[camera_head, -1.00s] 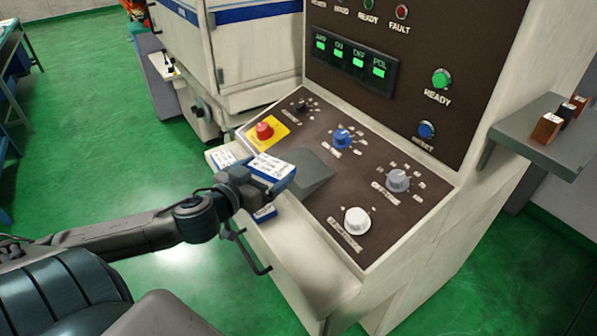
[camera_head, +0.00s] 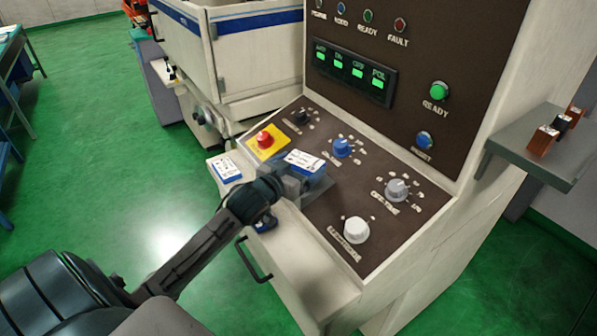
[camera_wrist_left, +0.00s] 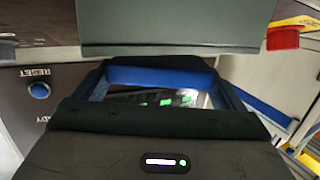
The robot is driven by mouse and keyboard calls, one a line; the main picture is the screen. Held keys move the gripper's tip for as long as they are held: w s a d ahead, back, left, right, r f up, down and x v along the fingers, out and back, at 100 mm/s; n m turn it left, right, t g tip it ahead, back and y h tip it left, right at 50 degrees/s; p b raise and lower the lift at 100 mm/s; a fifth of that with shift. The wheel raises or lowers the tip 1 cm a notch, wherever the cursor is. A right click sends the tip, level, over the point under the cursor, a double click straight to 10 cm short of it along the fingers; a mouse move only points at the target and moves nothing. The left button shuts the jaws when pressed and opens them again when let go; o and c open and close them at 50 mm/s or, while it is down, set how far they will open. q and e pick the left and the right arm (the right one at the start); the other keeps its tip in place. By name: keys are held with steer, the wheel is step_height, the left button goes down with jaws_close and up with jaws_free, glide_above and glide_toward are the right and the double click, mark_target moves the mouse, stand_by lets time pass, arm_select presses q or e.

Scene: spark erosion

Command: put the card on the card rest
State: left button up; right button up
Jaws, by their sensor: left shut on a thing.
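The card (camera_head: 305,161), white-topped with a blue edge and dark print, is held by my left gripper (camera_head: 291,181) over the sloping control panel. My left gripper is shut on it. The card rest, a dark grey plate on the panel, is mostly hidden behind the gripper and card; I cannot tell whether the card touches it. In the left wrist view, the dark gripper body (camera_wrist_left: 155,125) fills the lower middle, and the card is hard to make out. My right gripper is not in view.
Another blue-and-white card (camera_head: 226,168) lies on the pale ledge at left. The red stop button (camera_head: 264,139), blue knob (camera_head: 342,147), grey knob (camera_head: 397,189) and white knob (camera_head: 356,229) surround the panel area. A black handle (camera_head: 252,262) juts from the front. A grey shelf (camera_head: 520,153) is at right.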

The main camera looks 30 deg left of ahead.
arm_select(q)
steer(key=shift+s+f, duration=0.1)
steer(key=shift+f, duration=0.6)
steer(key=shift+f+p, duration=0.3)
steer(key=shift+f, duration=0.25)
steer(key=o, duration=0.7)
steer(key=shift+s, duration=0.55)
steer(key=s, duration=0.3)
steer(key=s+r+b, duration=0.1)
steer(key=s, duration=0.2)
steer(key=s+b, duration=0.1)
steer(key=s, duration=0.2)
steer(key=shift+r, duration=0.2)
steer(key=shift+s+r, duration=0.25)
steer(key=shift+s, duration=0.65)
